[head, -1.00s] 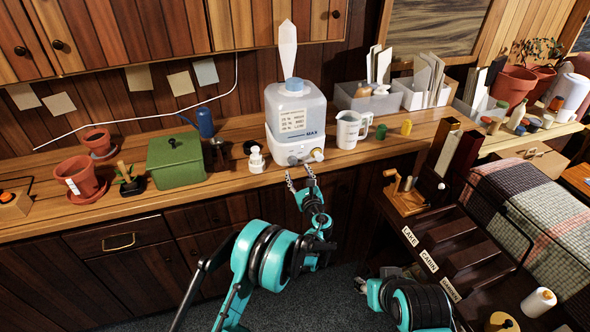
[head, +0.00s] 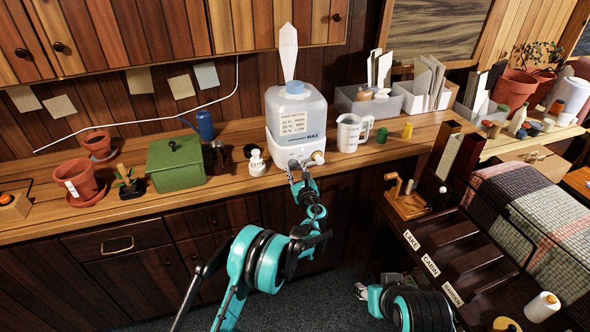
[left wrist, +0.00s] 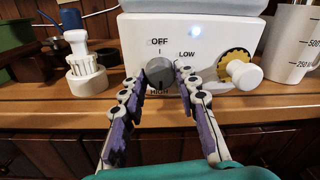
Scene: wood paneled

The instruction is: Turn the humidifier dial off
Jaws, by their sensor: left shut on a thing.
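The humidifier (head: 296,112) is a white base with a translucent tank, standing on the wooden counter with a pale plume above it. Its grey dial (left wrist: 159,70) is on the front, with OFF above, LOW at upper right and HIGH below; I cannot tell surely where it points. A small light (left wrist: 194,31) glows on the panel. My left gripper (head: 299,168) is at the dial, its two fingers shut on the dial's sides in the left wrist view (left wrist: 159,80). My right gripper (head: 361,291) is low, away from the counter; its finger state is unclear.
A yellow-rimmed knob with a white handle (left wrist: 240,72) sits right of the dial. A white pump-like object (head: 257,163) stands close left, and a white measuring jug (head: 350,133) stands right. A dark labelled rack (head: 455,255) is at the lower right.

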